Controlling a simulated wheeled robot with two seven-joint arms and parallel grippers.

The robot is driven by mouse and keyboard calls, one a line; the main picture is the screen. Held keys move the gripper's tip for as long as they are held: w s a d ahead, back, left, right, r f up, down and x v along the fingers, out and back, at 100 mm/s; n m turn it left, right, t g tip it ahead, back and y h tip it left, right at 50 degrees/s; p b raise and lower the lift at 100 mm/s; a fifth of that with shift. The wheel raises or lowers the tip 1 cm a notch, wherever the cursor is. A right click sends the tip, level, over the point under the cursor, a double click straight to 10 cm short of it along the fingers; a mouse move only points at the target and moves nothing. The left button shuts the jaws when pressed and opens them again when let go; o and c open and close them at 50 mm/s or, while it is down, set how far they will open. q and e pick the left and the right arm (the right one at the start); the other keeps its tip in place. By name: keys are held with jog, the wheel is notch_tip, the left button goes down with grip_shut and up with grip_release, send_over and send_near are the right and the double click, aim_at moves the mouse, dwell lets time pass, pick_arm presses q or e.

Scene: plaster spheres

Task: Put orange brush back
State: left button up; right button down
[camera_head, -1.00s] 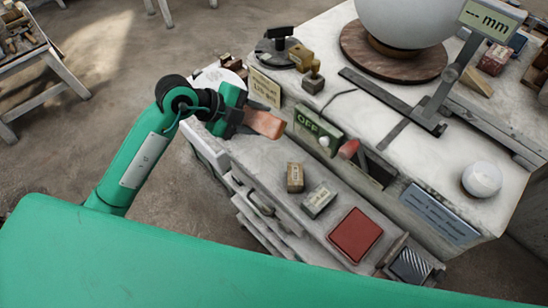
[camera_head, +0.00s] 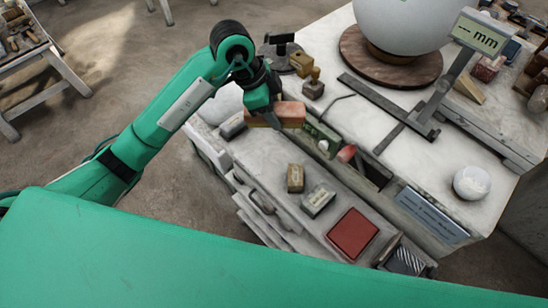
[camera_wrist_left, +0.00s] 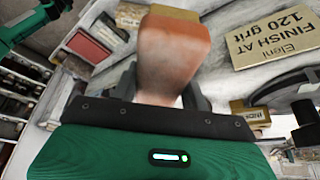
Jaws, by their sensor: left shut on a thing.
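The orange brush (camera_head: 292,114) is a worn, block-shaped piece in orange and salmon. My left gripper (camera_head: 272,113) is shut on one end of it, and the rest sticks out to the right at the back of the bench's lower ledge. In the left wrist view the brush (camera_wrist_left: 172,50) stands out from between my fingers (camera_wrist_left: 162,92), and its far end is more orange. The fingers hide its gripped end. I cannot tell whether the brush touches anything below it. My right gripper is not in view.
Two small blocks (camera_head: 295,178) (camera_head: 318,199) and a red pad (camera_head: 353,233) lie on the ledge. A large white sphere (camera_head: 400,25) stands on a round wooden base behind.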

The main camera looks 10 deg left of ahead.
pick_arm(q)
notch_tip(320, 180, down, 15)
jog(key=p, duration=0.4)
notch_tip(320, 180, down, 4)
jog(key=shift+r+p, duration=0.15)
jog(key=shift+p, duration=0.5)
jog(key=shift+f, duration=0.25)
jog(key=o, duration=1)
jog(key=shift+o, duration=0.3)
